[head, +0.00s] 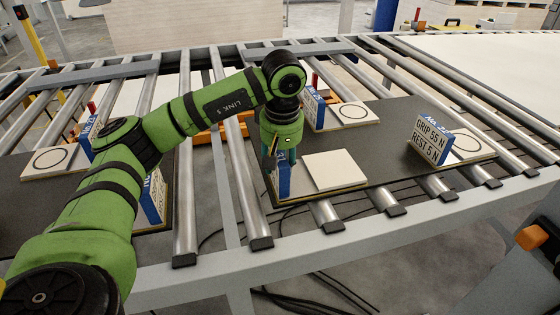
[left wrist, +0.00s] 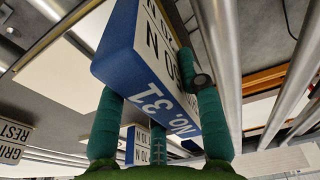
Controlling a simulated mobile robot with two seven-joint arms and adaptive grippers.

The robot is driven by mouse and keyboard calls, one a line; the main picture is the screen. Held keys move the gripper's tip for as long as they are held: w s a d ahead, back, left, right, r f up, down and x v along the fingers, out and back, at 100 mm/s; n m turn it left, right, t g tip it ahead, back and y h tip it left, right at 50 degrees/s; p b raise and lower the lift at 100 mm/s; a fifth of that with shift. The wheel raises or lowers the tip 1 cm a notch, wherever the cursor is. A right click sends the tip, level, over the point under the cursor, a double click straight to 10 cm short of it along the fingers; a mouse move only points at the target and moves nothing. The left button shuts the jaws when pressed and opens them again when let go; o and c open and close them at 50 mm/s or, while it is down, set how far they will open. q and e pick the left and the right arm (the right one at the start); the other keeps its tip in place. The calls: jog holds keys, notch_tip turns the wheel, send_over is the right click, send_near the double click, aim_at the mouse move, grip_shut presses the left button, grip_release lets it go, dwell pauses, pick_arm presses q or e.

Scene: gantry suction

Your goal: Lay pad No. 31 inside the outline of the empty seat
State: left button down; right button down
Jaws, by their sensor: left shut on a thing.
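My left gripper (head: 281,162) points down and is shut on an upright blue-edged block, the No. 31 block (head: 284,184). I cannot tell whether this plate touches the dark mat (head: 400,190). My right gripper is not in view.
Similar plates with circles and upright label blocks stand at right (head: 468,146), behind (head: 352,116) and far left (head: 50,161). One block (head: 430,141) reads GRIP 55 N, REST 5 N. Another block (head: 153,198) stands behind my arm. Metal rollers (head: 240,170) lie between the mats.

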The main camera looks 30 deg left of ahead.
pick_arm(q)
jog(key=c, duration=1.2)
grip_release()
jog(key=shift+f, duration=0.15)
jog(key=o, duration=0.4)
